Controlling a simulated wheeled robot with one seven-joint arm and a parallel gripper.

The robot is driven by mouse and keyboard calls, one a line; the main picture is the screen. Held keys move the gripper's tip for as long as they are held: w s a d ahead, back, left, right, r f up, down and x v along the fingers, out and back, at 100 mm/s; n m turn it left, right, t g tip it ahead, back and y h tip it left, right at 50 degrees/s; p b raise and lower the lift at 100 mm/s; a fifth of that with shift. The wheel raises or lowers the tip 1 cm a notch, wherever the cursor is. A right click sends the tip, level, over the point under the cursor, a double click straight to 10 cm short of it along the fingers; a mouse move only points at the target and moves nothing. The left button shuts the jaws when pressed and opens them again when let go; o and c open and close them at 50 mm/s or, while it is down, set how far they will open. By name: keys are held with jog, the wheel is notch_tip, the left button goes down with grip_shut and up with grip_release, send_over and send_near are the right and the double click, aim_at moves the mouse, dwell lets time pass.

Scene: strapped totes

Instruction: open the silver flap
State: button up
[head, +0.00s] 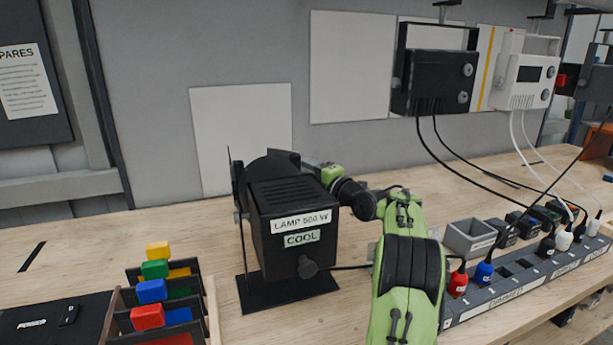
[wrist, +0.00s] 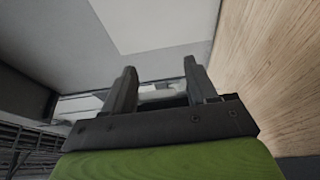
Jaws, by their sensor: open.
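I cannot make out a clearly silver flap in either view. A black lamp box (head: 290,232), labelled "LAMP 500 W" and "COOL", stands on a dark base plate on the bench, with dark plates at its top and left side. My green arm reaches past its right side, and its end is hidden behind the lamp in the head view. In the wrist view my gripper (wrist: 158,84) is open, with its two dark fingers apart. A pale grey piece and a dark patch show between the fingers; I cannot tell what they are or whether anything touches.
A rack with coloured blocks (head: 151,291) stands at the front left, beside a black case (head: 55,318). A power strip (head: 500,305) with plugs and cables lies at the right. Black and white lamps (head: 522,80) hang above. The bench behind the rack is largely clear.

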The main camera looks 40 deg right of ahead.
jog(key=s+b, duration=0.1)
jog(key=s, duration=1.4)
jog(key=shift+s+d+b, duration=0.3)
jog(key=shift+s+b, duration=0.1)
